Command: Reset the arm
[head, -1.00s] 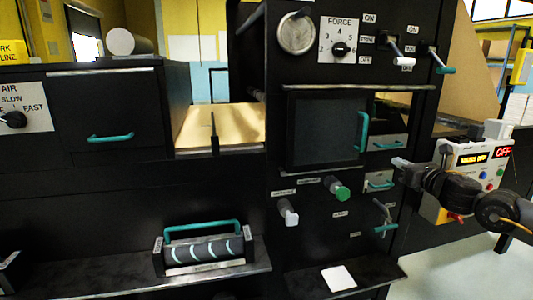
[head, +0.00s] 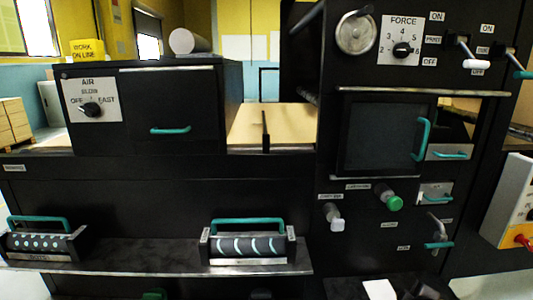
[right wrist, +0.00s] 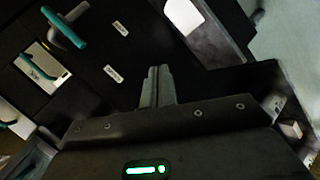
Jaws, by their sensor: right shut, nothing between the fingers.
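My right gripper (right wrist: 158,88) shows in the right wrist view with its two grey fingers together and nothing between them. It is in front of the black machine face, apart from the teal handle (right wrist: 64,28) at upper left. In the head view a dark shape at the bottom right may be part of my right arm; its fingers cannot be made out there. My left gripper is in neither current view.
The black machine carries a force dial (head: 402,50), a green knob (head: 394,202), a dark window door (head: 383,136) and an air dial (head: 92,110). Two rollers with teal handles, one striped (head: 248,246) and one dotted (head: 42,242), sit on the lower ledge. A white card (head: 379,289) lies lower right.

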